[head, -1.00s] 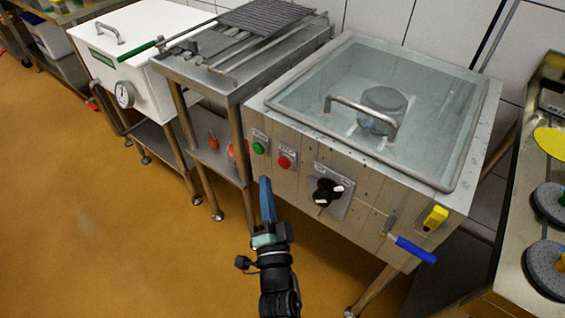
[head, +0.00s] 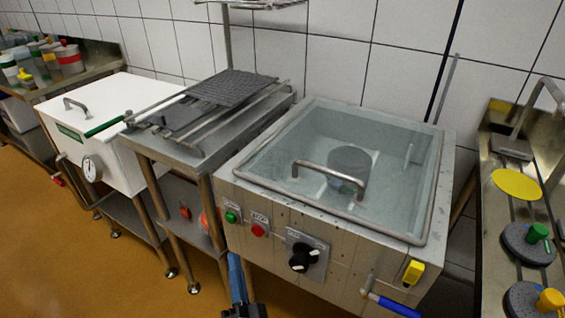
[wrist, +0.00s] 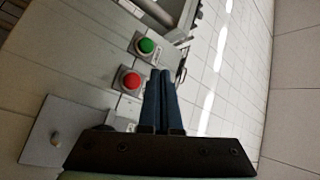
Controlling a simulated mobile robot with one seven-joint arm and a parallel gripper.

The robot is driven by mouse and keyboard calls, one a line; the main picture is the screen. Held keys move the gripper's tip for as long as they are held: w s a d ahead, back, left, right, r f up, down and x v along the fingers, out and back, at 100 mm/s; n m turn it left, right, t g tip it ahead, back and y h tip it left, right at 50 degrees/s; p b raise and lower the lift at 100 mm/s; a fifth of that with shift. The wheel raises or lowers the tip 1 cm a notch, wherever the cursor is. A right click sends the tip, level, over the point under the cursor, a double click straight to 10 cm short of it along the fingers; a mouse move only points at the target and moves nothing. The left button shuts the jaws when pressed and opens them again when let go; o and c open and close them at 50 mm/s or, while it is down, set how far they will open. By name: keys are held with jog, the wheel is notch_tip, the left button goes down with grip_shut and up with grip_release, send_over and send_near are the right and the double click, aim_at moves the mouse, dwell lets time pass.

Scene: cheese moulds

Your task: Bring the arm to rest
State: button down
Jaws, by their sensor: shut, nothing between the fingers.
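My gripper (head: 235,268) shows at the bottom of the head view, in front of the steel vat (head: 335,180). In the wrist view my gripper (wrist: 163,78) has its two blue fingers together, with nothing between them. It points along the vat's front panel, near a green button (wrist: 146,46) and a red button (wrist: 130,81). I cannot tell whether the fingertips touch the panel. The vat's clear lid is down, with a bar handle (head: 330,175) on top and a round grey thing (head: 350,160) visible beneath it.
A black knob (head: 304,257), a yellow tag (head: 413,271) and a blue-handled valve (head: 392,305) are on the vat's front. A steel table (head: 190,150) and a white chest (head: 110,105) stand to the left. A bench with weights (head: 530,243) is at right. Floor is open at lower left.

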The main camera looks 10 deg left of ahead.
jog(key=w+d+r+t+h, duration=0.2)
jog(key=d+r, duration=0.1)
jog(key=r, duration=0.7)
jog(key=w+d+r+n+t+h, duration=0.1)
jog(key=w+d+r+h, duration=0.15)
jog(key=r, duration=0.75)
jog(key=w+d+r+t+h, duration=0.1)
jog(key=d+r+t, duration=0.15)
jog(key=r, duration=0.75)
jog(key=s+d+r+n+t+h, duration=0.1)
jog(key=s+d+r+n, duration=0.15)
jog(key=s+r, duration=0.4)
jog(key=s+d+r+n+t+h, duration=0.1)
jog(key=s+d+r, duration=0.25)
jog(key=r, duration=0.65)
jog(key=s+d+r+n+t+h, duration=0.1)
jog(key=s+d+r+n, duration=0.1)
jog(key=s+r, duration=0.55)
notch_tip(320, 180, up, 19)
jog(key=w+p, duration=0.2)
jog(key=p, duration=1.6)
jog(key=shift+a, duration=0.15)
